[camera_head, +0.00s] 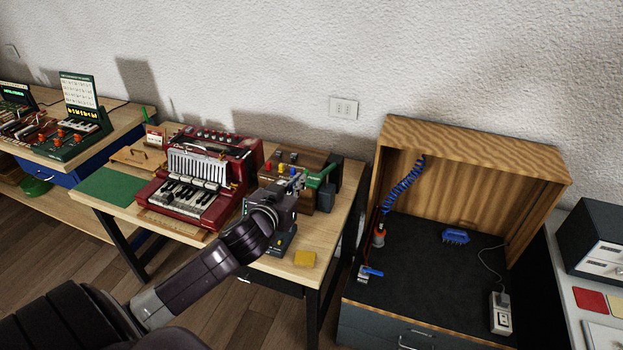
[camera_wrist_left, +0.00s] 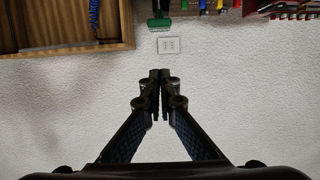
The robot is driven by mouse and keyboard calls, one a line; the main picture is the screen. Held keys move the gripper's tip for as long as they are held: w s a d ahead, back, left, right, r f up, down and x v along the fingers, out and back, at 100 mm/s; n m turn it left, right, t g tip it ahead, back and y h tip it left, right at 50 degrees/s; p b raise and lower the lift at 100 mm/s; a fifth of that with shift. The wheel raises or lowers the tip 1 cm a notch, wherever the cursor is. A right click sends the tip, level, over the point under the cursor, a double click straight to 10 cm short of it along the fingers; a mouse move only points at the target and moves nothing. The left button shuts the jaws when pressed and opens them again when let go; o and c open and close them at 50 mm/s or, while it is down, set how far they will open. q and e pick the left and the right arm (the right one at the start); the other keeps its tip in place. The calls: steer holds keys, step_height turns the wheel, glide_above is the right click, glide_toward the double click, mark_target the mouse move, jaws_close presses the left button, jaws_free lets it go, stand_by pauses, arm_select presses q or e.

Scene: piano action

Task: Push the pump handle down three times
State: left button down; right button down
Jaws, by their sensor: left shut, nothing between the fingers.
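The pump handle (camera_head: 320,173) is a green bar sticking up at the right side of a brown wooden box (camera_head: 325,198) on the table. It also shows as a green grip at the top of the left wrist view (camera_wrist_left: 159,23). My left gripper (camera_head: 299,181) is shut and empty, just left of the green handle in the head view. In the left wrist view its fingertips (camera_wrist_left: 160,74) meet, with the handle apart from them beyond the tips. Whether they touch it is not clear in the head view. My right gripper is not in view.
A red accordion-like instrument (camera_head: 190,200) stands left of the box. Red, yellow and blue pegs (camera_head: 281,167) sit on the box top. An open wooden cabinet (camera_head: 470,150) stands to the right, with a dark mat.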

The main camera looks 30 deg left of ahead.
arm_select(q)
steer(key=shift+w, duration=0.1)
steer(key=p, duration=0.3)
glide_above(312, 184)
step_height(312, 184, down, 2)
steer(key=shift+w+a+f, duration=0.1)
step_height(312, 184, down, 3)
steer(key=shift+f, duration=0.1)
steer(key=shift+f+p, duration=0.3)
steer(key=shift+f, duration=0.2)
steer(key=shift+f, duration=0.1)
